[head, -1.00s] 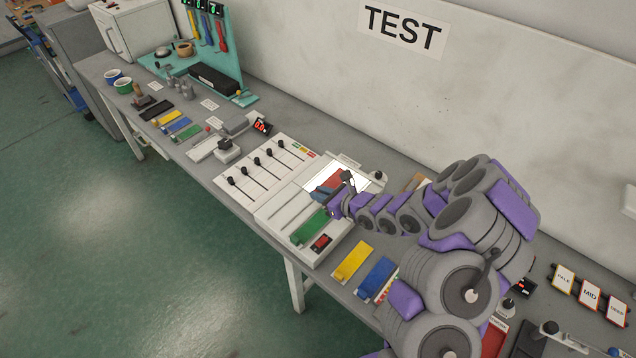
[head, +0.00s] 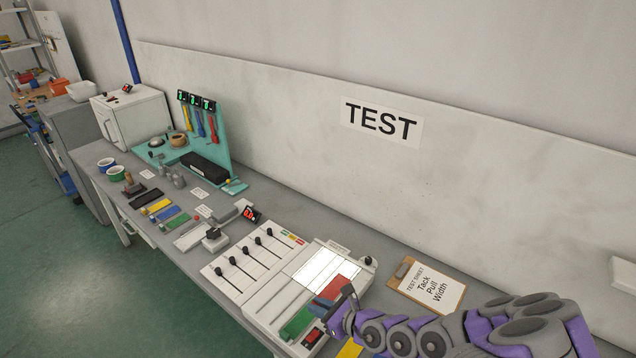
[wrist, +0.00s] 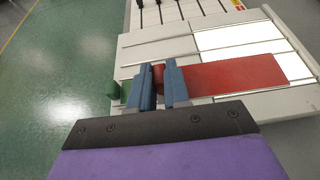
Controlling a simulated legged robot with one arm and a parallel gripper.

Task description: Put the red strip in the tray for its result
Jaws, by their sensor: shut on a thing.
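The red strip (head: 336,288) shows at the right end of the white bench device (head: 268,312), by its bright lit panel (head: 322,267). My gripper (head: 347,298) is shut on the strip's near end. In the wrist view, the blue-grey fingers of my gripper (wrist: 158,82) pinch the red strip (wrist: 235,75), which reaches out to the right across the device and the lit panel's edge. I cannot tell how far above the device it is. No result tray shows clearly in these views.
A clipboard test sheet (head: 430,289) lies right of the lit panel. A yellow strip (head: 350,349) shows at the bottom edge.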

